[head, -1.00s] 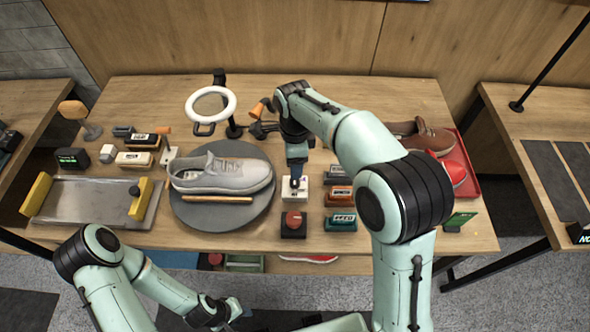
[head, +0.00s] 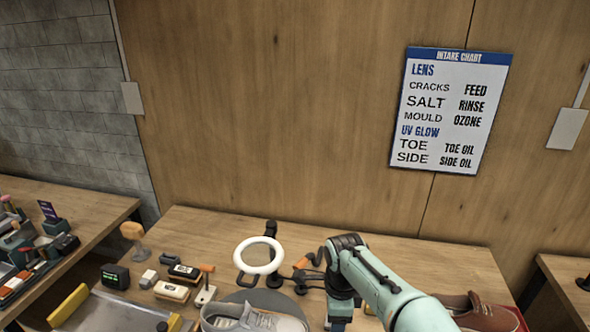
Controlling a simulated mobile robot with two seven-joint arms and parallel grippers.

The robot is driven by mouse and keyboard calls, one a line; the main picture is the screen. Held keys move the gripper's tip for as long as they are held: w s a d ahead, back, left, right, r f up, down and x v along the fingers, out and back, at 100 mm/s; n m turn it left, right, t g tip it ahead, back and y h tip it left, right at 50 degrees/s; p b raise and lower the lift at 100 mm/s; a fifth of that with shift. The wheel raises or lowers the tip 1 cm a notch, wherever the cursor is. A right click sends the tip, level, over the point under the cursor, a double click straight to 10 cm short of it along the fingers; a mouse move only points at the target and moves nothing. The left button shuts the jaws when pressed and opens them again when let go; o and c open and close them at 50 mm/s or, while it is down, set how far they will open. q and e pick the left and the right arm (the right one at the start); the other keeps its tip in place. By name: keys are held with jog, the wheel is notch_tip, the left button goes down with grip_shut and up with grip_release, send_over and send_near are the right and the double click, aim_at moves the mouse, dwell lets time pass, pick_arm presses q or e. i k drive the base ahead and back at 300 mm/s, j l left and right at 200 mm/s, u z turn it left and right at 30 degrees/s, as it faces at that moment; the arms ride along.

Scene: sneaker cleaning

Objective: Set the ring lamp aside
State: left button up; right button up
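The ring lamp (head: 280,256) has a white ring on a black stand and stands toward the back of the table. Its ring is above the far edge of a grey round turntable (head: 285,303). My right arm comes in from the lower right and bends down just right of the lamp, apart from it. The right gripper's fingers are below the picture's lower edge. My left arm and gripper are out of view.
A grey sneaker (head: 255,321) is on the turntable, cut off below. An orange-and-black tool (head: 302,262) stands between lamp and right arm. Brushes and small boxes (head: 172,291) stand left. A brown shoe (head: 478,312) is at right. An intake chart (head: 450,110) hangs on the wall.

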aim_at(272, 227)
jog(key=k, duration=1)
